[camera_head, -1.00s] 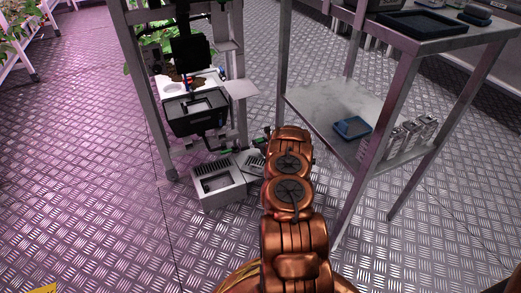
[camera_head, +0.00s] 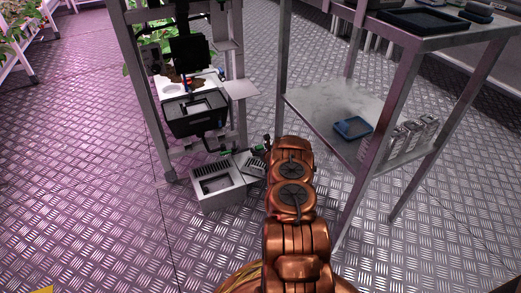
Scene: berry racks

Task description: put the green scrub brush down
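A small green item (camera_head: 227,151) shows low at the dark frame, just left of the end of my arm. It may be the green scrub brush, but it is too small to be sure. My copper arm reaches forward from the bottom of the view. Its far end hides most of my gripper; only small dark parts (camera_head: 266,143) show at its left edge. Whether the fingers are open or shut, or hold anything, cannot be made out.
A grey metal box (camera_head: 219,188) stands on the floor left of my arm. A metal frame with a black tray (camera_head: 197,118) rises behind it. A steel table (camera_head: 446,42) on the right has a lower shelf (camera_head: 318,101) with a blue tray (camera_head: 352,128). The left floor is clear.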

